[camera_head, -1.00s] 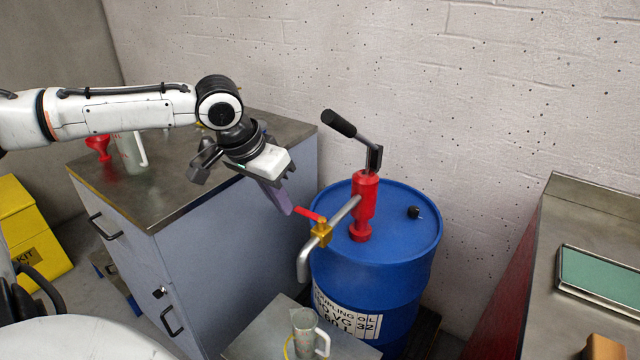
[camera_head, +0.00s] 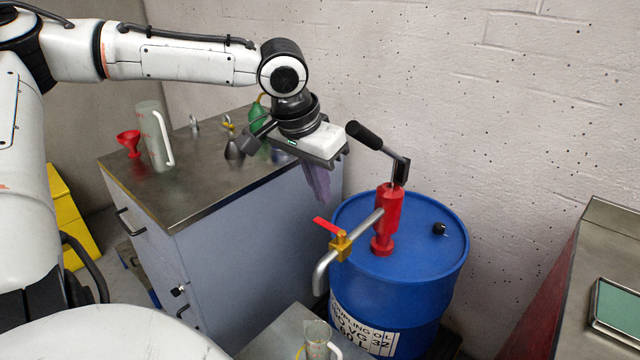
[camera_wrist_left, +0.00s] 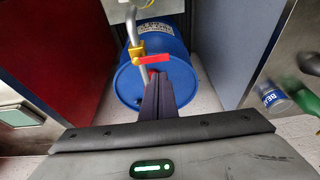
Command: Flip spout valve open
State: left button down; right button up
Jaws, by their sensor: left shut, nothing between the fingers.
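The spout valve has a yellow body (camera_head: 341,245) and a red lever (camera_head: 326,225) on the pump's outlet pipe. The grey spout (camera_head: 320,272) bends down beyond the valve. My left gripper (camera_head: 322,198) points down, its purple fingers shut and empty, above and behind the lever and apart from it. In the left wrist view the shut fingers (camera_wrist_left: 157,95) reach toward the drum, just short of the lever in the picture. My right gripper is not in view.
The red pump (camera_head: 387,215) with a black-gripped handle (camera_head: 362,135) stands on the blue drum (camera_head: 430,270). A clear jug (camera_head: 318,341) sits below the spout. A grey cabinet (camera_head: 150,205) at the left holds a jug (camera_head: 154,135) and red funnel (camera_head: 129,140).

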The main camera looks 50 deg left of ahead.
aim_at(330, 230)
pick_arm(q)
jog(key=x, duration=0.4)
jog(key=shift+w+a+f, duration=0.1)
jog(key=shift+f, duration=0.3)
jog(key=shift+w+f+b, duration=0.3)
jog(key=shift+f, duration=0.35)
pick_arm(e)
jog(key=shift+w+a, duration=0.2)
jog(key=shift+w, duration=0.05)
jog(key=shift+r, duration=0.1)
